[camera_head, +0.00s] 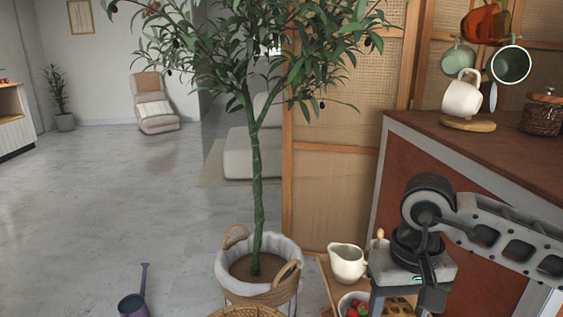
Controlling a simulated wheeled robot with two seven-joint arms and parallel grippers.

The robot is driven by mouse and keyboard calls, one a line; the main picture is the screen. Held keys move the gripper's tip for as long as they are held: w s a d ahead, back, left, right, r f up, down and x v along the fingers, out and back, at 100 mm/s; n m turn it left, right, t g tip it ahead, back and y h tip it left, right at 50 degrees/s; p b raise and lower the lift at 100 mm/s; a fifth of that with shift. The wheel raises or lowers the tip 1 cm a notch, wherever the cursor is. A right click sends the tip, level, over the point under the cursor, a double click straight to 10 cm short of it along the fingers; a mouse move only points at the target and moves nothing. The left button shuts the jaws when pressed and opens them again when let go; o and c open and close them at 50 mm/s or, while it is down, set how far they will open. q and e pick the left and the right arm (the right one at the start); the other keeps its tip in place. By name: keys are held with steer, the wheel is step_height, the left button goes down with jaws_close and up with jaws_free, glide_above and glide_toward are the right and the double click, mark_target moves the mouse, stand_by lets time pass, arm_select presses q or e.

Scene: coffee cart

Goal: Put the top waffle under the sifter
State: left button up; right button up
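A golden-brown waffle (398,306) shows in part at the bottom edge, low on the right side of the head view. My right gripper (409,298) points down over it, with its fingers wide apart on either side. The gripper looks open; its fingertips run to the bottom edge, and I cannot tell whether they touch the waffle. How many waffles are stacked is hidden. No sifter can be made out. My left gripper is not in view.
A cream pitcher (347,262) and a bowl of strawberries (352,301) stand close left of my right gripper. A wooden counter (440,132) with hanging mugs is behind the arm.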

arm_select(q)
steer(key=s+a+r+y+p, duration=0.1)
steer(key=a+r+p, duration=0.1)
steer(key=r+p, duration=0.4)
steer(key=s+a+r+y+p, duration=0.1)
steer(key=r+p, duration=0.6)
steer(key=p, duration=0.7)
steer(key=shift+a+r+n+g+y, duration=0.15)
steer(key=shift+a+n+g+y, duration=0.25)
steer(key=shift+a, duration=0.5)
